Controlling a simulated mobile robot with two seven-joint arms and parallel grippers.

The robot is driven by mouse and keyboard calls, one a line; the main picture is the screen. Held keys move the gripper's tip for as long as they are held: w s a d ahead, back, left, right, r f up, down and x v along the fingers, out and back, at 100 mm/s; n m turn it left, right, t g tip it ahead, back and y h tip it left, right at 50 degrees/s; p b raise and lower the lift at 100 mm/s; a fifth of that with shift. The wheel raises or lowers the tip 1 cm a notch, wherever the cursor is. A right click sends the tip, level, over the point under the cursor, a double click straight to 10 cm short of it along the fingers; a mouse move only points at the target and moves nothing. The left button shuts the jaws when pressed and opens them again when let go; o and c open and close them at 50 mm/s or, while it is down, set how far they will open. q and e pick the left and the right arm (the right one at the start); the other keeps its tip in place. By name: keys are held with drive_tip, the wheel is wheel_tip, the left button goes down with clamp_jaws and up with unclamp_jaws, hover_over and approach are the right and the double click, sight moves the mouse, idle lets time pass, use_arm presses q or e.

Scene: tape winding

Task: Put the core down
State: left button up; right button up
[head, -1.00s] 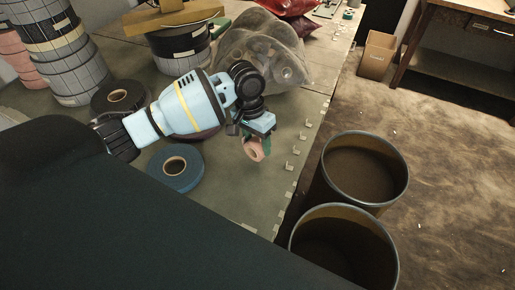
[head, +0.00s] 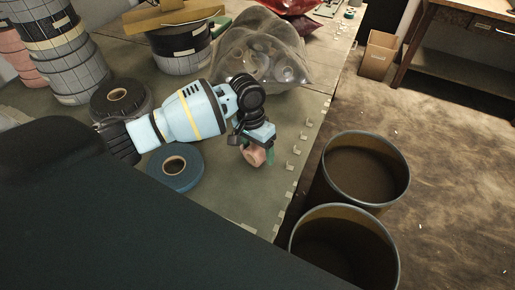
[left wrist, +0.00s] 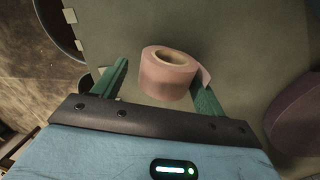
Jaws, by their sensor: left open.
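The core (head: 255,157), a small pink roll with a brown hollow middle, is near the right edge of the table. My left gripper (head: 261,153) is at it and partly hides it. In the left wrist view the core (left wrist: 166,82) stands between my green fingers (left wrist: 163,74), its hole facing up. The fingers are open, with a clear gap on the left; the right finger is close beside a loose tape flap. I cannot tell for sure whether the core's underside touches the table. My right gripper is not in view.
A blue roll (head: 176,168) and a dark roll (head: 118,99) lie left on the table (head: 232,196). A clear bag (head: 262,55) of rolls lies behind. White clips (head: 292,164) line the right edge. Two bins (head: 364,168) stand beyond it.

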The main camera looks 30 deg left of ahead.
sight(253, 145)
use_arm(q)
drive_tip(key=shift+r, duration=0.1)
wheel_tip(253, 145, up, 12)
drive_tip(key=a+p, duration=0.1)
drive_tip(key=a, duration=0.1)
drive_tip(key=shift+w, duration=0.2)
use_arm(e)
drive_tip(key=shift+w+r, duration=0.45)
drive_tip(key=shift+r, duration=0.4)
use_arm(q)
drive_tip(key=shift+o, duration=0.5)
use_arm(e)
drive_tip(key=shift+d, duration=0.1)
